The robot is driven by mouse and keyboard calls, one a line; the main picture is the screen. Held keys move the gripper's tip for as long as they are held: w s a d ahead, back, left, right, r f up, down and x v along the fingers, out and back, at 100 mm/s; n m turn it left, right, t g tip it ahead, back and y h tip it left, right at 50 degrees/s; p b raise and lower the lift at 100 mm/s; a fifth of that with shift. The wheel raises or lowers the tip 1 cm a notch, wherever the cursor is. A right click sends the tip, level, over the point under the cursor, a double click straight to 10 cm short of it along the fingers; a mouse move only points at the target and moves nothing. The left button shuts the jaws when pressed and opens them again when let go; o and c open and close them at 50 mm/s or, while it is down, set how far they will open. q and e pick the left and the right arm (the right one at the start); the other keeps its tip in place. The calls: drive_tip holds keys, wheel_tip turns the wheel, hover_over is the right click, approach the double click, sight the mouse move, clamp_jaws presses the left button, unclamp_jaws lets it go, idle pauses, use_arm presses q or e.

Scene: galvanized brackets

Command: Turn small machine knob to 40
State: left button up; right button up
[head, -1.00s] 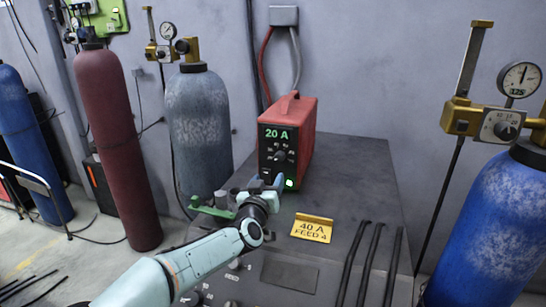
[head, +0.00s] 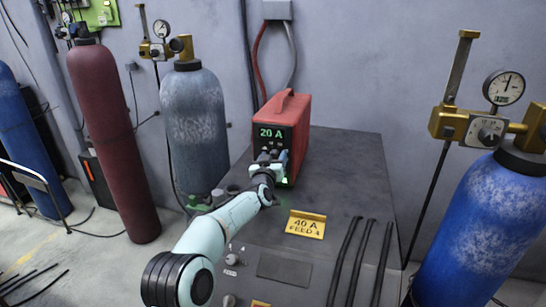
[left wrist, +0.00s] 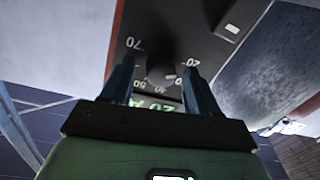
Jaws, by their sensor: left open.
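The small red machine (head: 294,106) stands at the back of the dark bench, its display (head: 271,133) reading 20 A. Its black knob (left wrist: 160,62) shows in the left wrist view, ringed by white numbers including 20, 50 and 70. In the head view my gripper hides the knob. My left gripper (head: 270,157) is open in front of the panel. In the left wrist view its two fingers (left wrist: 158,75) lie on either side of the knob; I cannot tell whether they touch it. A yellow card (head: 306,224) on the bench reads 40 A FEED 4. My right gripper is out of view.
Black rods (head: 359,262) lie at the bench's front right. A grey gas cylinder (head: 194,125) stands left of the machine, a dark red one (head: 104,140) further left. A blue cylinder (head: 480,230) with a gauge stands at right. The bench right of the machine is clear.

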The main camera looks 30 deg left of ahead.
use_arm(q)
drive_tip(key=shift+s, duration=0.15)
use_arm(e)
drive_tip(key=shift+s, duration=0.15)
use_arm(q)
drive_tip(key=c, duration=1)
drive_tip(key=shift+c, duration=0.2)
drive_tip(key=shift+m, duration=0.4)
drive_tip(key=m, duration=0.3)
drive_tip(key=shift+m, duration=0.3)
drive_tip(key=m+b, duration=0.1)
drive_tip(key=m, duration=0.3)
drive_tip(key=shift+d+f+t, duration=0.1)
drive_tip(key=shift+t, duration=0.2)
drive_tip(key=m+b, duration=0.2)
drive_tip(key=m, duration=0.3)
drive_tip(key=shift+m+h, duration=0.3)
drive_tip(key=shift+h, duration=0.1)
drive_tip(key=shift+m+t+b, duration=0.3)
drive_tip(key=shift+m+b, duration=0.45)
drive_tip(key=shift+m, duration=1.55)
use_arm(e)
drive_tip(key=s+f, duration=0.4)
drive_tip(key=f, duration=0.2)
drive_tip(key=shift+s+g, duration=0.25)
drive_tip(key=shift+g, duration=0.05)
use_arm(q)
drive_tip(key=shift+h, duration=0.3)
